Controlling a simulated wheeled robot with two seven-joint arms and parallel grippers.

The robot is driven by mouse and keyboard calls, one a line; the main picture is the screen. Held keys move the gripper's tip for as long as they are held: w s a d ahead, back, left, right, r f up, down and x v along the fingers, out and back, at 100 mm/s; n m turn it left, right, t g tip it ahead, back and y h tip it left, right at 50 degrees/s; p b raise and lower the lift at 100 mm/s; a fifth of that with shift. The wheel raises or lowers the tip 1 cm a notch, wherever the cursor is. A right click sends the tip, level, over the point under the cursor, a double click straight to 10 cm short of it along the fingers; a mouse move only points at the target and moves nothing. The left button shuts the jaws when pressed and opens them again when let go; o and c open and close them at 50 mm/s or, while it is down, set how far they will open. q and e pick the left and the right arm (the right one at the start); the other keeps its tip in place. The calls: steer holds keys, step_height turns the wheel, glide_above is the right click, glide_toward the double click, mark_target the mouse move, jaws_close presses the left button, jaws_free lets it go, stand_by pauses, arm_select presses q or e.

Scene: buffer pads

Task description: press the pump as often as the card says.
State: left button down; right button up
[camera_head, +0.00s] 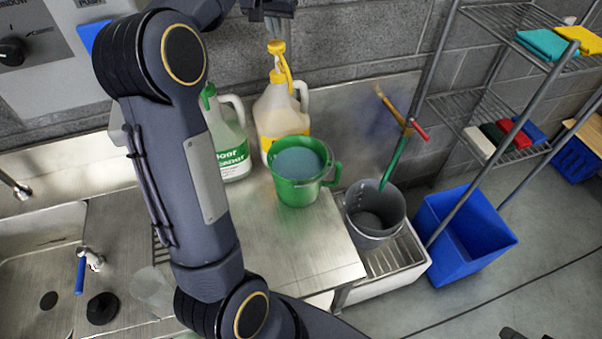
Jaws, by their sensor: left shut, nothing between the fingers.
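A white jug with a yellow label (282,108) stands upright on the steel counter, with a yellow pump (277,60) on top. My left gripper (276,36) is shut and empty, pointing down directly over the pump head at the top edge. I cannot tell whether its tips touch the pump. A green measuring jug (297,190) with bluish-grey contents stands in front of the pump jug. A second white jug with a green label (231,150) stands to the left, partly behind my left arm. I see no readable card. A dark piece at the bottom right edge may belong to my right gripper.
A sink (38,265) lies at the left with a blue-handled tap. A grey bucket (375,212) with a green-handled tool stands right of the counter. A blue bin (465,235) and wire shelves with coloured cloths are farther right.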

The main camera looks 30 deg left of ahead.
mark_target(276, 44)
arm_select(q)
steer(key=shift+f+b, duration=1.5)
steer(key=shift+f, duration=0.75)
steer(key=shift+r+p, duration=2.35)
steer(key=shift+p, duration=0.05)
steer(key=shift+f, duration=0.1)
steer(key=shift+f+b, duration=1.6)
steer(key=shift+f, duration=0.55)
steer(key=shift+r, duration=0.1)
